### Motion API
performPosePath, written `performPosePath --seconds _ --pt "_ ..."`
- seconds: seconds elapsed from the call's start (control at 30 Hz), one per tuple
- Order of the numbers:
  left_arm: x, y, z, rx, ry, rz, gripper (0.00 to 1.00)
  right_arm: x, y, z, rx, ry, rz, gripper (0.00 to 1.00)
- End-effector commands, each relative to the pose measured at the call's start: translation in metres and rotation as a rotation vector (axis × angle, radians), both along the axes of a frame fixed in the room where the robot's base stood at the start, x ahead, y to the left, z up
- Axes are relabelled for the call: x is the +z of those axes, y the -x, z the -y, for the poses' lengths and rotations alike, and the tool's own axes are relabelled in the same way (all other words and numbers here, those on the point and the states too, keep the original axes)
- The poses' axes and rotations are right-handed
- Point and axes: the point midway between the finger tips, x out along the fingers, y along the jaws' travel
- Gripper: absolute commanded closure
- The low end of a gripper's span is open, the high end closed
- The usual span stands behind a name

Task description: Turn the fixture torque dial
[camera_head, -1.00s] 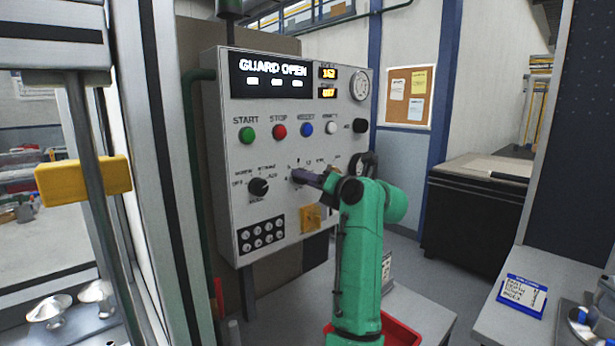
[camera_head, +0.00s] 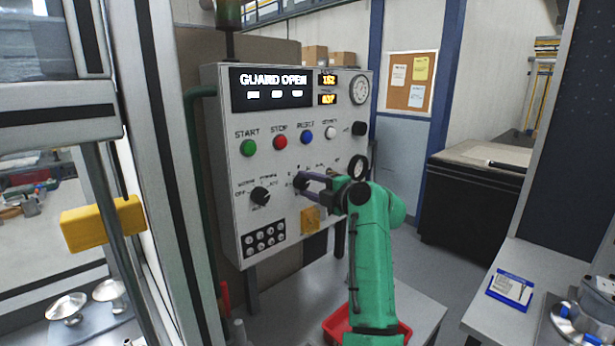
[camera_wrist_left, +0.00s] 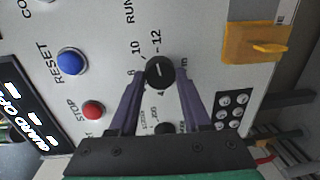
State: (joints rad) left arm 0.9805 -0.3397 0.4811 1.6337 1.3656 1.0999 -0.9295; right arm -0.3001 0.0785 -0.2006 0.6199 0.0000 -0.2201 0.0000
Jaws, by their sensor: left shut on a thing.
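The torque dial (camera_wrist_left: 160,72) is a round black knob on the grey control panel, ringed by printed numbers such as 8, 10 and 12 in the left wrist view. In the head view the dial (camera_head: 300,180) is small and partly covered by my fingers. My left gripper (camera_head: 304,181) reaches it with two purple fingers. In the left wrist view the gripper (camera_wrist_left: 160,75) has one finger on each side of the knob, closed on it. The pointer mark on the dial is too small to read. My right gripper is not in view.
The panel (camera_head: 225,180) also carries a black mode knob (camera_head: 260,196), a red stop button (camera_head: 280,142), a blue reset button (camera_head: 306,137) and a yellow switch (camera_head: 311,218). Its display (camera_head: 272,88) reads GUARD OPEN. A red bin (camera_head: 340,322) sits below my arm.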

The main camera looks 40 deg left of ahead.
Motion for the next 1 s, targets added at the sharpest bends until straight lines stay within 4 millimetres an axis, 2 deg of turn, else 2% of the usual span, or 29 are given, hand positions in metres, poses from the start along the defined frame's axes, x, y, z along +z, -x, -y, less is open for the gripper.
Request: performPosePath --seconds 0.03,0.3,0.87,0.9,0.97,1.0 --pt "0.004 -0.001 0.001 -0.003 -0.001 -0.031 1.0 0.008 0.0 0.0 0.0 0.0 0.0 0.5" --pt "0.001 -0.001 0.001 -0.002 -0.011 -0.152 1.0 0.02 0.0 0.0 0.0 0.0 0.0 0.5" --pt "-0.001 -0.001 0.001 -0.002 -0.015 -0.189 1.0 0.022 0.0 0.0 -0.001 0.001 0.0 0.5" --pt "-0.001 -0.001 0.001 -0.002 -0.014 -0.189 0.48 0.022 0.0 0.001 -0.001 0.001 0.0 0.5" --pt "-0.001 -0.001 0.001 -0.002 -0.014 -0.189 0.26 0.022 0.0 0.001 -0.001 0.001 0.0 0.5" --pt "-0.001 -0.001 0.0 -0.001 -0.015 -0.188 0.22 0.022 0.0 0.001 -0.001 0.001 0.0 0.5"
